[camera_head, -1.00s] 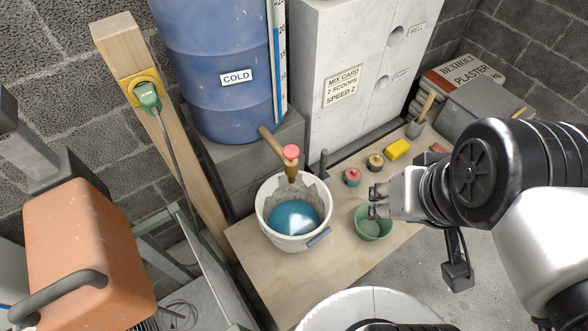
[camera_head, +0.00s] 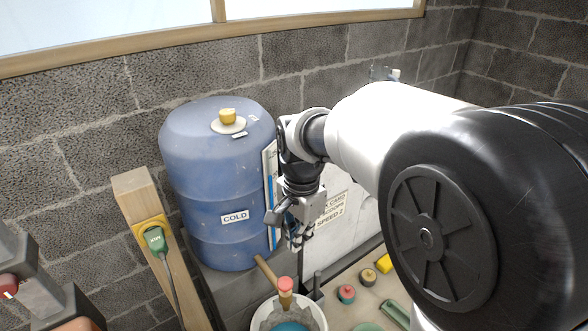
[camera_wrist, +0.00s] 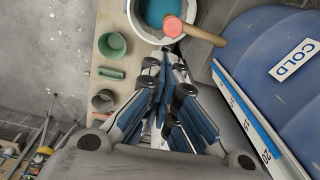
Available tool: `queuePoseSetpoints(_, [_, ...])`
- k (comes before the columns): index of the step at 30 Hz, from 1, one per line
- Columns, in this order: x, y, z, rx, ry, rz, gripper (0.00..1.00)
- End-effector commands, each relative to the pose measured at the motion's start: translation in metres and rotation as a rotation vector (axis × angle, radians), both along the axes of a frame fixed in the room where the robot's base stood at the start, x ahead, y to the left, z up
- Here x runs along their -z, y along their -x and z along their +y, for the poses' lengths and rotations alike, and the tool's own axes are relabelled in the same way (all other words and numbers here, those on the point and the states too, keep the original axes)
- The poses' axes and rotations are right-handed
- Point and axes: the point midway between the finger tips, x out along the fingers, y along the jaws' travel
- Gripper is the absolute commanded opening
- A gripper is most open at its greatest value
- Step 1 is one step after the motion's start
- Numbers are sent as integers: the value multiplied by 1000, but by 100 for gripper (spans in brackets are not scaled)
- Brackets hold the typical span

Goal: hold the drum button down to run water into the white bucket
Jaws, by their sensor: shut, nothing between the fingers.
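The blue drum (camera_head: 195,175) labelled COLD stands against the wall, with a yellow knob (camera_head: 228,116) on its top. A wooden tap with a round pink-red button (camera_head: 285,284) sticks out low at the drum's front. The button also shows in the wrist view (camera_wrist: 173,26). The white bucket (camera_head: 319,314) stands beneath the tap, partly cut off by the frame; blue liquid (camera_wrist: 157,10) shows in it. My gripper (camera_head: 297,243) is shut and empty, pointing down. In the picture it hangs above and right of the button, apart from it, beside the drum's scale strip.
A wooden post (camera_head: 140,200) with a green MIX switch (camera_head: 155,240) stands left of the drum. A green cup (camera_wrist: 112,45), a red-lidded jar (camera_head: 346,293), a dark-and-tan jar (camera_head: 367,276) and a yellow sponge (camera_head: 384,263) sit on the bench right of the bucket.

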Motion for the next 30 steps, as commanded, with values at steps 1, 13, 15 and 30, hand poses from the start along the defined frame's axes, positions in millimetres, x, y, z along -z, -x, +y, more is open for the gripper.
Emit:
queuePoseSetpoints(1, [4, -6, 8, 24, 4, 16, 0])
queuePoseSetpoints(13, [20, -18, 27, 108, 12, 45, 0])
queuePoseSetpoints(15, [20, -18, 27, 108, 12, 45, 0])
queuePoseSetpoints(30, [69, -17, 26, 106, 14, 49, 0])
